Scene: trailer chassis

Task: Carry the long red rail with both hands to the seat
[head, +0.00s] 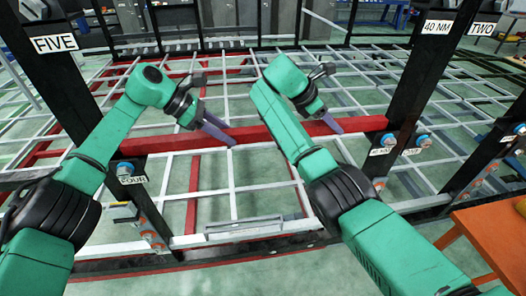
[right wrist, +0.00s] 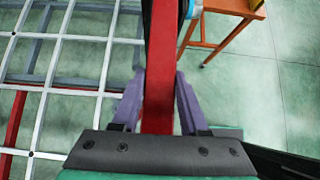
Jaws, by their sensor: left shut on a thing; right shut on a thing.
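The long red rail (head: 255,134) lies roughly level across the head view, between the left black post (head: 85,95) and the right black post (head: 412,80). My left gripper (head: 219,132) is shut on the rail left of its middle. My right gripper (head: 331,123) is shut on it nearer the right end. In the right wrist view the red rail (right wrist: 158,95) runs between the purple fingers of my right gripper (right wrist: 158,108). I cannot tell which part is the seat, or whether the rail touches a support.
A white and red chassis grid (head: 232,185) spreads below and behind the rail. An orange table (head: 490,235) stands at the lower right, also in the right wrist view (right wrist: 222,10). Green floor lies in front.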

